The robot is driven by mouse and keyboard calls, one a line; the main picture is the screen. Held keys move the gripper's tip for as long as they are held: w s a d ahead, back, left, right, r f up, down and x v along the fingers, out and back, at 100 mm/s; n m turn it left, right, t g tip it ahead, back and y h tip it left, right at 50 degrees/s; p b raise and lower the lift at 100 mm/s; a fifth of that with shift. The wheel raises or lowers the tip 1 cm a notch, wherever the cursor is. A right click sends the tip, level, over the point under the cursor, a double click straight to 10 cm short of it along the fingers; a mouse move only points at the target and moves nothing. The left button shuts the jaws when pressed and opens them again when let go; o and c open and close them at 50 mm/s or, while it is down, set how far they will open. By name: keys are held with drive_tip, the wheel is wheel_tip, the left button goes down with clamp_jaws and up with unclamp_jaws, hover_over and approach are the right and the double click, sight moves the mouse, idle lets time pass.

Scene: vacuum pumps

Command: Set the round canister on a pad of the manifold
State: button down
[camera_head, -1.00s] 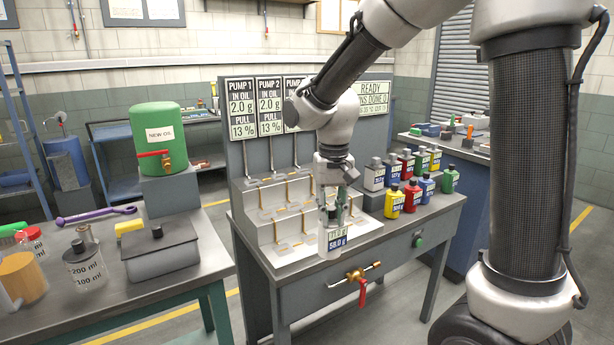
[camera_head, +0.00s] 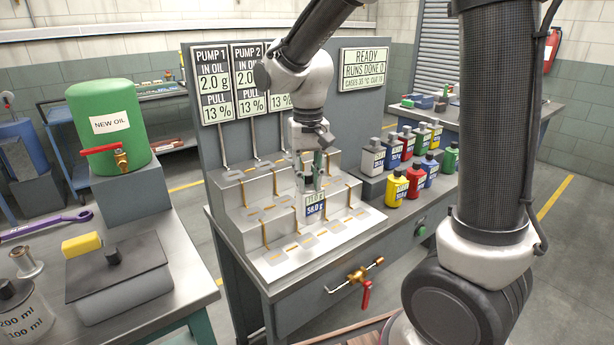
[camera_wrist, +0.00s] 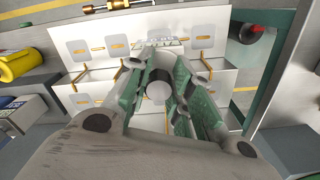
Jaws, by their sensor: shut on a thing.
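My gripper (camera_head: 309,178) is shut on the round canister (camera_head: 315,206), whose label reads 58.0 g in the head view. In the wrist view the canister (camera_wrist: 158,91) shows its round end between the green-padded fingers (camera_wrist: 160,82). The canister is upright in front of the middle steps, over the manifold's front part. I cannot tell whether its base touches a pad; the front pads (camera_head: 293,246) look empty.
Several coloured bottles (camera_head: 396,188) stand right of the manifold. A display panel (camera_head: 362,70) rises behind it. A valve with a red handle (camera_head: 365,292) sticks out at the bench front. A green oil drum (camera_head: 110,125) and a grey box (camera_head: 118,270) are at left.

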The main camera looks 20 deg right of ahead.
sight(308, 188)
drive_tip(key=shift+f, duration=2.55)
drive_tip(key=shift+f, duration=0.9)
drive_tip(key=c, duration=1.2)
unclamp_jaws()
drive_tip(key=shift+s, duration=0.1)
drive_tip(key=shift+c, duration=0.2)
drive_tip(key=c, duration=0.4)
drive_tip(key=shift+o, duration=0.2)
